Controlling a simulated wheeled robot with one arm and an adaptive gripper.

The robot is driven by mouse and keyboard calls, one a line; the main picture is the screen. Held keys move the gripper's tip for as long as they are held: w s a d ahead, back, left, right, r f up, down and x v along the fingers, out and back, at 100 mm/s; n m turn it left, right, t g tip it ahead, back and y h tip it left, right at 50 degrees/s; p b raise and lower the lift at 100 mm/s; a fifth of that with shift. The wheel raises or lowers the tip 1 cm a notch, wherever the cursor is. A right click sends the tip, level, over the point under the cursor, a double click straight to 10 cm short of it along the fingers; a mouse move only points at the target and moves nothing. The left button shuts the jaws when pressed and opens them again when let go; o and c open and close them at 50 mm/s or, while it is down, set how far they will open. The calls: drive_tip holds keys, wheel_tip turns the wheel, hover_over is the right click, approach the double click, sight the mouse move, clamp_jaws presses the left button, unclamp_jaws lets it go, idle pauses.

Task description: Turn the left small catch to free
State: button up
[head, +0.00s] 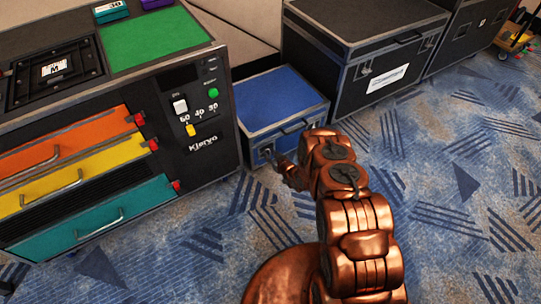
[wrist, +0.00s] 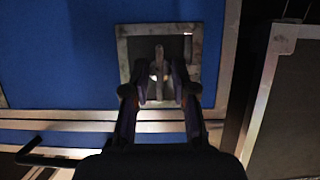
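The blue case (head: 280,98) stands on the carpet between the console and a large black case. In the wrist view, a small upright catch (wrist: 159,54) sits on a square metal-framed plate (wrist: 127,42) set into the blue face (wrist: 62,55). My gripper (wrist: 160,84) is open, with one finger on each side of the catch. Gaps seem to show between catch and fingers; the depth of the fingertips is hard to judge. In the head view, my gripper (head: 274,158) is at the left part of the blue case's front, hiding most of the catch.
The console (head: 215,150) with coloured drawers stands close on the left. A large black case (head: 375,90) stands on the right. A black handle (wrist: 42,157) shows at lower left in the wrist view, and a dark metal-edged panel (wrist: 290,100) at right. Carpet in front is clear.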

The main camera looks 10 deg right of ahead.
drive_tip(key=shift+o, duration=0.3)
drive_tip(key=shift+s+d, duration=0.1)
drive_tip(key=v, duration=1.1)
drive_tip(key=shift+s+r, duration=0.25)
drive_tip(key=shift+s, duration=0.05)
idle(0.4)
